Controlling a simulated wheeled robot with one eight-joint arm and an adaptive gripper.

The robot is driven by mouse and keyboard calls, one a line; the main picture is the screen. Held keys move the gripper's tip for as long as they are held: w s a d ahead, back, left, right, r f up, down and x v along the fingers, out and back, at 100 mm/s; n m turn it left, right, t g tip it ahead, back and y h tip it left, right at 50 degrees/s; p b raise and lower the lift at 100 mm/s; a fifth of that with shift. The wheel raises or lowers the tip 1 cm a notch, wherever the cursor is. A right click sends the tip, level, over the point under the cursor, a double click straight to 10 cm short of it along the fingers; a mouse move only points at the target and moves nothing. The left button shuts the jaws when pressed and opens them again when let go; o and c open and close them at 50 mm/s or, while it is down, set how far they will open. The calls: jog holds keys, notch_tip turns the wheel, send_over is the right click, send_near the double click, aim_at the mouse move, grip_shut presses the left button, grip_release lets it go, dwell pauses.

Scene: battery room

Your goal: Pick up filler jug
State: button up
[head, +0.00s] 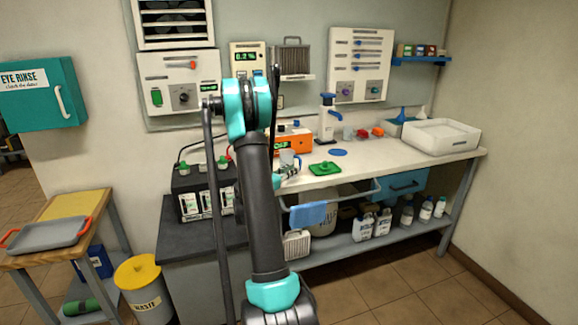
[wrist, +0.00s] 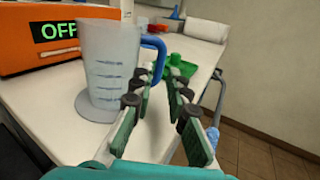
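The filler jug (wrist: 106,62) is a translucent jug with blue level marks and a blue handle (wrist: 156,50). It stands upright near the worktop's edge, left of centre in the wrist view. In the head view the jug (head: 287,158) is small and partly hidden by my arm. My gripper (wrist: 160,78) is open, with green-padded fingers pointing toward the handle. The handle shows just past the fingertips, near the left one. I cannot tell whether they touch. Nothing is held between the fingers.
An orange unit reading OFF (wrist: 45,38) stands behind the jug. A green object (wrist: 180,66) lies beyond the fingertips. A rail with a blue cloth (head: 312,213) runs along the worktop front. A white tray (head: 440,134) stands at the right end.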

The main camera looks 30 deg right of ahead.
aim_at(300, 165)
jog(key=shift+x, duration=2.85)
jog(key=shift+f, duration=0.1)
jog(key=shift+c, duration=0.6)
grip_shut()
